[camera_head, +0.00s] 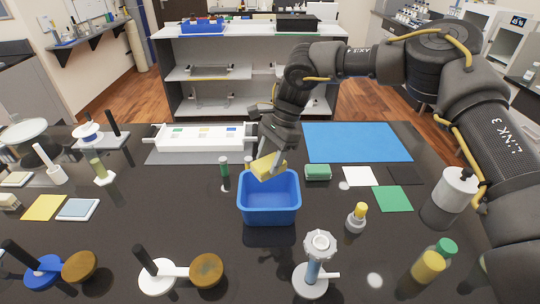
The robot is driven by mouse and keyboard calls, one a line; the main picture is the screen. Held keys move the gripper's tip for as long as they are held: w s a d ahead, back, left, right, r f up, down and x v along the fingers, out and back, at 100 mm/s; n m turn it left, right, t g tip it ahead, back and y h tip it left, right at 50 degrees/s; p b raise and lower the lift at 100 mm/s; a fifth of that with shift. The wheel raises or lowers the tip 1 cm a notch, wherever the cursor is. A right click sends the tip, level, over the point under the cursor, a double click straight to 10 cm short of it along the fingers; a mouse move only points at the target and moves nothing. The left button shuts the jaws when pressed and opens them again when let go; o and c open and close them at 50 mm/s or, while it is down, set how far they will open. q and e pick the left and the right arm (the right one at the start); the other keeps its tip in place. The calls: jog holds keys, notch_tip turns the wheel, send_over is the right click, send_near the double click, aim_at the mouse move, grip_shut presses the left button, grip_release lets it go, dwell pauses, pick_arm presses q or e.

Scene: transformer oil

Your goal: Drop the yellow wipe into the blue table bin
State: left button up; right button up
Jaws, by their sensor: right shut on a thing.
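The blue table bin (269,211) stands open on the black table near the middle of the head view. My right gripper (269,160) is over the bin's back part, pointing down. It is shut on the yellow wipe (266,168), which shows as a yellow block between the fingers at the height of the bin's rim or a little above. Whether the wipe touches the rim cannot be told. The bin's inside looks empty where I see it. My left gripper is not in view.
A green-topped sponge (317,173) lies right of the bin, and small vials (224,168) stand left of it. A white tray (200,138) is behind left, a blue mat (357,142) behind right. A clear fitting on a white base (315,265) stands in front.

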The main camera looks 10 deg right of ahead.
notch_tip(320, 180, down, 12)
jog(key=b, duration=0.6)
dwell(0.5)
jog(key=o, duration=1)
jog(key=shift+r, duration=0.1)
jog(key=b+v, duration=0.2)
jog(key=v, duration=0.8)
jog(key=shift+d+r, duration=0.2)
jog(key=shift+r, duration=0.1)
